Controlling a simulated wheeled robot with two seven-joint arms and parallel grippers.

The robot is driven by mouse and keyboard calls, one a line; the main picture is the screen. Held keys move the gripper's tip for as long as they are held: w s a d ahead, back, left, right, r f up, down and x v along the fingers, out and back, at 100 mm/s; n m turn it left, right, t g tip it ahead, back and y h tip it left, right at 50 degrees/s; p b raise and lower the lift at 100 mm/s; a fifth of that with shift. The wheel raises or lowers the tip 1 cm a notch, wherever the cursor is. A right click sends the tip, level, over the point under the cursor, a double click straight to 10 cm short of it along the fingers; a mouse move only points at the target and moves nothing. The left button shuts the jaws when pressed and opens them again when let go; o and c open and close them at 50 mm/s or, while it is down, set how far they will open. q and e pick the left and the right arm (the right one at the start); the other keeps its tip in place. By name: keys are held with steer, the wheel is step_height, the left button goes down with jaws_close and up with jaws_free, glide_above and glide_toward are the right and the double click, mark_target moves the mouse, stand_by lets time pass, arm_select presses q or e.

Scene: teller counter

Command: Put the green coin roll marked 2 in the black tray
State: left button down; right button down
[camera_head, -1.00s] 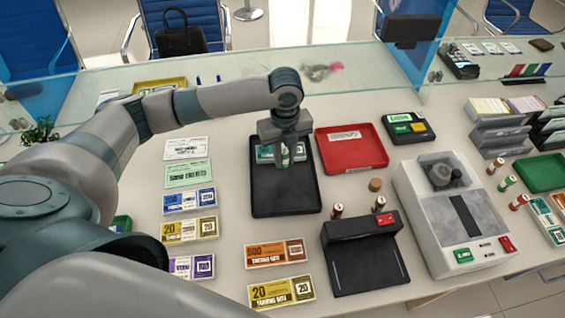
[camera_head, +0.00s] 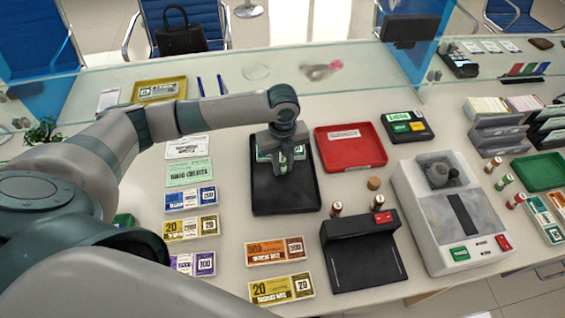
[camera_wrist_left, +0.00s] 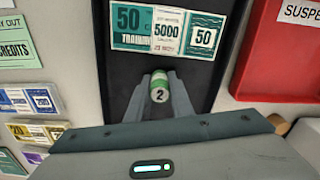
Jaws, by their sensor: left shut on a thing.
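The green coin roll marked 2 (camera_wrist_left: 160,88) is between the fingers of my left gripper (camera_wrist_left: 160,98), which is shut on it. In the head view the roll (camera_head: 283,164) shows small, below the gripper (camera_head: 283,160). The black tray (camera_head: 300,198) lies flat on the counter, and the gripper and roll are over its upper half. In the wrist view the tray's dark floor (camera_wrist_left: 205,98) surrounds the fingers. I cannot tell whether the roll touches the tray floor. My right gripper is not in view.
A teal 50 banknote bundle (camera_wrist_left: 165,30) lies in the tray, just beyond the roll. A red tray (camera_head: 350,160) stands close on the right. Banknote bundles (camera_head: 190,198) lie on the left. A black device (camera_head: 362,262) and several coin rolls stand at lower right.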

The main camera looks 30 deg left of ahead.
mark_target(283, 159)
arm_select(q)
steer(key=shift+f, duration=0.1)
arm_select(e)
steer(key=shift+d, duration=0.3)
arm_select(q)
steer(key=c, duration=1.6)
jaws_free()
steer(key=shift+o, duration=0.2)
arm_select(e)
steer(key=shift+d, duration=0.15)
